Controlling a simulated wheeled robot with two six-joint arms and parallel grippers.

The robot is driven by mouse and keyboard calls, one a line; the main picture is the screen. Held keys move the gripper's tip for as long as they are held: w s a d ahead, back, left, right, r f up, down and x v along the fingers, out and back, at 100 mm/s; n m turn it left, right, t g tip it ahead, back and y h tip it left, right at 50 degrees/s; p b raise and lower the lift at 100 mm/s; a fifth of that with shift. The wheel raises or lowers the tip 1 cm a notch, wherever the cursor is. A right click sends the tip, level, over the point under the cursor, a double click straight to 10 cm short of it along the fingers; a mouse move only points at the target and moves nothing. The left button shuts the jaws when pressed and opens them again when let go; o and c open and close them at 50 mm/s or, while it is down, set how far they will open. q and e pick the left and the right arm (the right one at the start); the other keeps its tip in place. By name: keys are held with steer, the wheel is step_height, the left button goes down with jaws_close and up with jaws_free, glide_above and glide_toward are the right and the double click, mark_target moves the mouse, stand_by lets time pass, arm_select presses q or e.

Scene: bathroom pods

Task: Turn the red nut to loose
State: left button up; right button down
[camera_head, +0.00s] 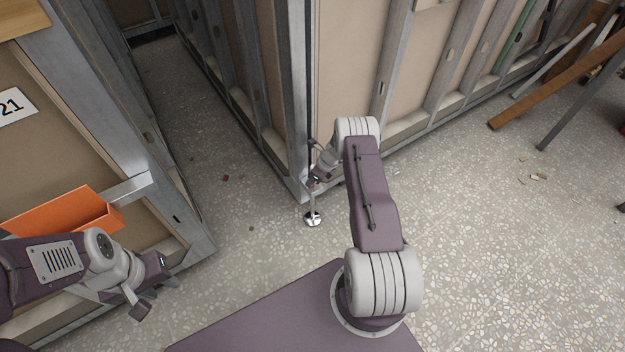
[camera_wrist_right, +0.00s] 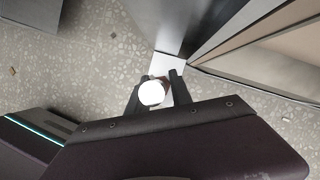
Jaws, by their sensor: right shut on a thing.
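At the corner post (camera_head: 294,100) of the middle pod, a thin upright metal rod stands on a round shiny foot (camera_head: 313,219). My right gripper (camera_head: 316,180) reaches this rod just above the foot and is closed around it at the nut's height. The red nut is mostly hidden; only a small reddish patch (camera_wrist_right: 166,101) shows between the two dark fingers in the right wrist view. A bright white round top (camera_wrist_right: 152,93) covers much of it there. My left gripper (camera_head: 154,296) hangs empty at the lower left, its fingers apart.
An orange open box (camera_head: 68,212) is fixed to the left pod, close to my left arm. A narrow floor gap (camera_head: 205,150) runs between the pods. Loose wooden and metal beams (camera_head: 555,75) lie at the upper right. The speckled floor (camera_head: 500,230) at right is mostly clear.

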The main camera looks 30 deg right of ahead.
steer(key=shift+f+n+g+y+b, duration=0.2)
steer(key=shift+n+g+y+b, duration=0.1)
steer(key=shift+n+b, duration=0.6)
steer(key=n+g+b, duration=0.1)
steer(key=n+b, duration=0.2)
steer(key=b, duration=0.1)
steer(key=n+g+y+b, duration=0.1)
steer(key=n+b, duration=0.2)
steer(key=n, duration=0.1)
steer(key=shift+w+f+b, duration=0.1)
steer(key=shift+b, duration=0.25)
steer(key=shift+r+n+g+y+b, duration=0.3)
steer(key=shift+n+g+b, duration=0.2)
steer(key=shift+n+b, duration=0.8)
steer(key=c, duration=1.1)
jaws_free()
steer(key=shift+c, duration=0.2)
